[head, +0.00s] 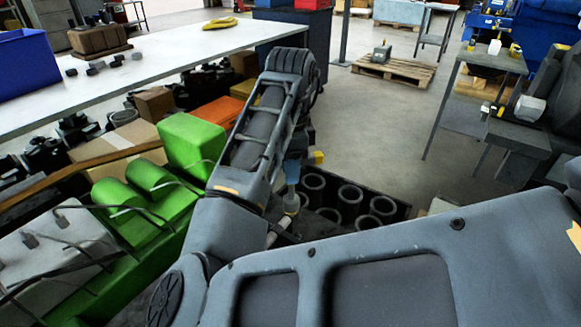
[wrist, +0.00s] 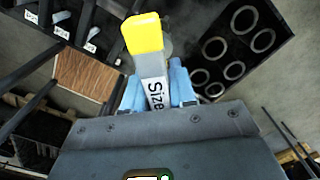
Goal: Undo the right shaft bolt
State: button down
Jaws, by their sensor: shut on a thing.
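My gripper (wrist: 157,92) is shut on a tool with a pale grey body marked "Size" and a yellow end (wrist: 143,33). Its blue fingers press on both sides of the tool. In the head view the blue fingers (head: 291,172) point down beside the dark crate, with a bit of yellow (head: 318,157) beside them. A small pale round piece (head: 291,203) shows just under the fingers; I cannot tell if it belongs to the tool or to something below. The right shaft bolt cannot be made out in either view; my arm covers much of the area.
A dark crate with several grey rings (head: 376,220) stands right of my gripper, also in the wrist view (wrist: 283,45). Green machinery (head: 190,145) lies left of my arm. A long white table (head: 170,60) is behind.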

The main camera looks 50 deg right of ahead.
jog(key=shift+r, duration=0.15)
dwell(0.4)
jog(key=shift+r+p, duration=1.6)
jog(key=shift+r, duration=0.05)
notch_tip(320, 180, up, 4)
jog(key=p, duration=0.3)
jog(key=shift+p, duration=0.35)
jog(key=shift+w+r+b, duration=0.1)
jog(key=shift+r+b, duration=0.05)
jog(key=shift+b, duration=0.25)
jog(key=shift+r, duration=0.85)
